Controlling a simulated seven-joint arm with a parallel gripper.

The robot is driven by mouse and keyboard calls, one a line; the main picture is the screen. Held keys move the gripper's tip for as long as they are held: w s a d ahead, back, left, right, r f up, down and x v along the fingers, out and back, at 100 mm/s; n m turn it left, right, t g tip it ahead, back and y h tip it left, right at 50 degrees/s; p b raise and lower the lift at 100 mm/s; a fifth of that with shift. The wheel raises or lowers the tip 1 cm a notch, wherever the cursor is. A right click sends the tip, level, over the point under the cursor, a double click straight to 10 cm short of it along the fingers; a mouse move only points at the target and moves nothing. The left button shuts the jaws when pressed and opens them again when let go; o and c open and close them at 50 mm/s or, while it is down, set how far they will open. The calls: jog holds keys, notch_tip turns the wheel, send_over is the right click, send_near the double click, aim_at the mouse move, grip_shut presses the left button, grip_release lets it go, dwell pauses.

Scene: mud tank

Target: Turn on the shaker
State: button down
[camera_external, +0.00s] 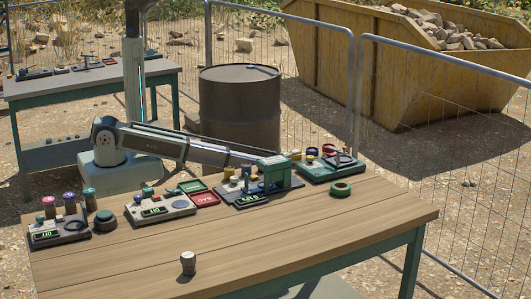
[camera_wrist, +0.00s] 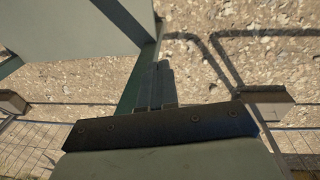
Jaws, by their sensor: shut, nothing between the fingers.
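Several small devices stand along the far side of the wooden table; I cannot tell for sure which is the shaker. One has a green frame (camera_external: 272,172) over a base with a lit display (camera_external: 250,200). A grey device (camera_external: 160,208) with coloured knobs and a lit display is left of it. Another (camera_external: 58,232), with coloured cylinders on it, stands at the far left. My arm reaches right behind the table; its end is hidden behind the devices. In the wrist view my gripper (camera_wrist: 157,90) appears shut and empty, above gravel beside a table leg.
Red and green pads (camera_external: 204,199) lie between devices. A small grey cup (camera_external: 188,262) stands at the front; the front right is clear. A barrel (camera_external: 240,105) stands behind.

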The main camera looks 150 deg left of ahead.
jog(key=s+a+r+g, duration=0.2)
jog(key=s+a+r, duration=0.25)
jog(key=r, duration=0.35)
jog(key=s+a+r+g, duration=0.1)
jog(key=s+a+r, duration=0.35)
jog(key=r, duration=0.45)
notch_tip(320, 180, up, 12)
jog(key=a+f+g, duration=0.1)
jog(key=w+d+r+t, duration=0.1)
jog(key=w+d+r, duration=0.3)
jog(key=w+r, duration=0.8)
jog(key=w+d+r+m+t, duration=0.1)
jog(key=w+d+r, duration=0.3)
jog(key=w+r, duration=0.9)
jog(key=shift+w+t, duration=0.5)
jog(key=shift+w, duration=0.1)
jog(key=f, duration=0.6)
jog(key=a+f, duration=0.1)
jog(key=f, duration=0.2)
jog(key=shift+f, duration=0.15)
jog(key=f, duration=0.1)
jog(key=d+f, duration=0.1)
jog(key=f, duration=0.1)
jog(key=shift+s+d, duration=0.1)
jog(key=shift+d+f, duration=0.25)
jog(key=shift+f, duration=0.35)
